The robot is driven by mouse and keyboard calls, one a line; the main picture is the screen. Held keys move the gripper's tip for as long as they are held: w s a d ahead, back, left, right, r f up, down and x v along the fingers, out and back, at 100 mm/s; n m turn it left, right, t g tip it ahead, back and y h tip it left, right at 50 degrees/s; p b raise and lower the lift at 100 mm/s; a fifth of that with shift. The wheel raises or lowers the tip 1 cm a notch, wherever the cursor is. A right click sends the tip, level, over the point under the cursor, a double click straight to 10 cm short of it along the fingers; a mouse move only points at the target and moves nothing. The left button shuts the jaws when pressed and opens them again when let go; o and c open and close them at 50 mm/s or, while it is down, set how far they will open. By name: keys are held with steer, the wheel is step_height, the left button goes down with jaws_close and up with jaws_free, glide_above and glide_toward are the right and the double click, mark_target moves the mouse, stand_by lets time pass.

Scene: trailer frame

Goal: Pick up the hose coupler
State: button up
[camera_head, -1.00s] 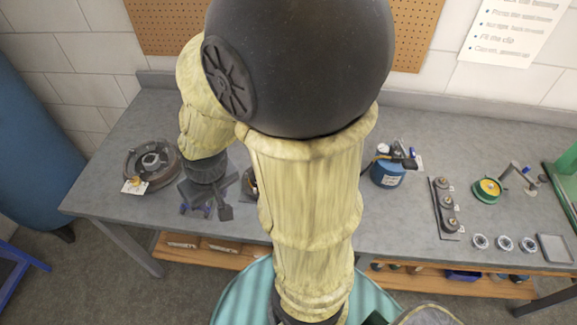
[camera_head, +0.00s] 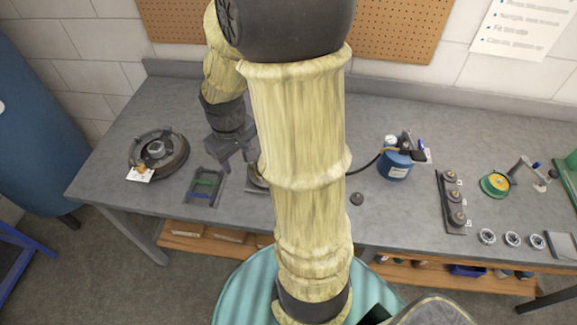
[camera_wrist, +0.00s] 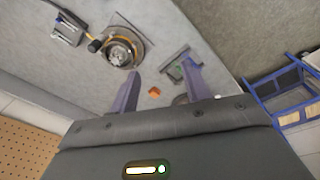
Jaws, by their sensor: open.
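A hose with a black end fitting (camera_wrist: 95,45), which looks like the hose coupler, reaches a round metal hub (camera_wrist: 122,48) in the wrist view. In the head view the hub (camera_head: 257,180) is mostly hidden behind my arm and the fitting cannot be made out. My gripper (camera_wrist: 160,70) is open and empty above the bench, with both fingers apart. The hub and fitting lie beyond its left finger in the wrist view. In the head view my gripper (camera_head: 238,160) is partly covered by my arm.
A small orange block (camera_wrist: 154,92) shows between the fingers. A dark tray (camera_head: 203,187) and a brake drum (camera_head: 172,150) lie left. A blue pot (camera_head: 396,163) with a hose, a bearing rack (camera_head: 453,203) and a yellow-green reel (camera_head: 495,184) stand right.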

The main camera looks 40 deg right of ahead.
steer(key=w+d+f+n+g+b, duration=0.1)
steer(key=w+d+f, duration=0.1)
steer(key=d, duration=1.5)
steer(key=shift+d+y, duration=0.3)
steer(key=shift+d, duration=0.05)
steer(key=shift+f, duration=0.1)
step_height(320, 180, down, 12)
steer(key=shift+w+f, duration=0.1)
steer(key=shift+w+d+f+p, duration=0.15)
steer(key=shift+f+p, duration=0.15)
steer(key=shift+f, duration=1)
steer(key=shift+w+d+f+p, duration=0.15)
steer(key=shift+f+p, duration=0.15)
steer(key=shift+f, duration=1)
